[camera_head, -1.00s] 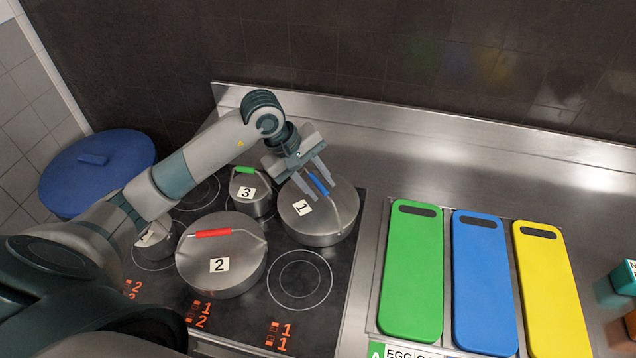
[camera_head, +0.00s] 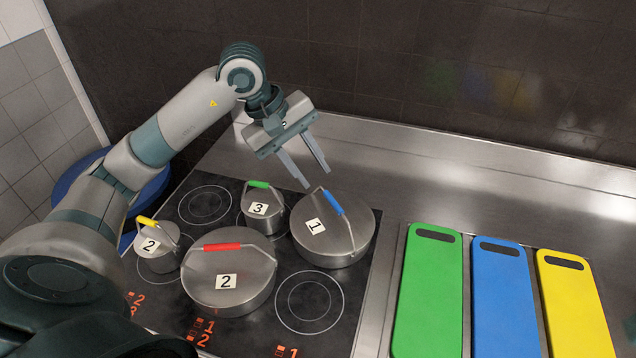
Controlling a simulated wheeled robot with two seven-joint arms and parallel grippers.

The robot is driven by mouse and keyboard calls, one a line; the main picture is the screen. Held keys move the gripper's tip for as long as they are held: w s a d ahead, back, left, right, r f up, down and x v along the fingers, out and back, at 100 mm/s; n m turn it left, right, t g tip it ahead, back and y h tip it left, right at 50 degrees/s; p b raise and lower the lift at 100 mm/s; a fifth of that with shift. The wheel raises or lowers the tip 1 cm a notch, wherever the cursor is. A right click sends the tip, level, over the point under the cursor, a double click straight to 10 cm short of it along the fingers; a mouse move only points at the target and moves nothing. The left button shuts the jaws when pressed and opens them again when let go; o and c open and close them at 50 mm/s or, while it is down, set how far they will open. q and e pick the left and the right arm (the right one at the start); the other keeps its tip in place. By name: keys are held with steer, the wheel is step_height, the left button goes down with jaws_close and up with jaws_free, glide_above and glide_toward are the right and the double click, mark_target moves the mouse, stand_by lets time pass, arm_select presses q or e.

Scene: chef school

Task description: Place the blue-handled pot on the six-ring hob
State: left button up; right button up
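The blue-handled pot (camera_head: 345,238), a steel pot with lid label 1, stands on the back right part of the black six-ring hob (camera_head: 343,316). Its blue handle (camera_head: 333,202) arches over the lid. My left gripper (camera_head: 319,181) is above and behind the pot, a little left of the handle. Its two fingers are apart with nothing between them, and they look clear of the handle. My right gripper is out of view.
The red-handled pot (camera_head: 213,288), green-handled pot (camera_head: 268,224) and small yellow-handled pot (camera_head: 159,262) share the hob. The front right and back left rings are bare. Green (camera_head: 430,295), blue (camera_head: 506,300) and yellow (camera_head: 574,305) boards lie right. A dark tiled wall (camera_head: 470,75) rises behind.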

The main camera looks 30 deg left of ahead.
arm_select(q)
steer(key=shift+s+a+r, duration=0.1)
steer(key=shift+r, duration=0.15)
stand_by(0.4)
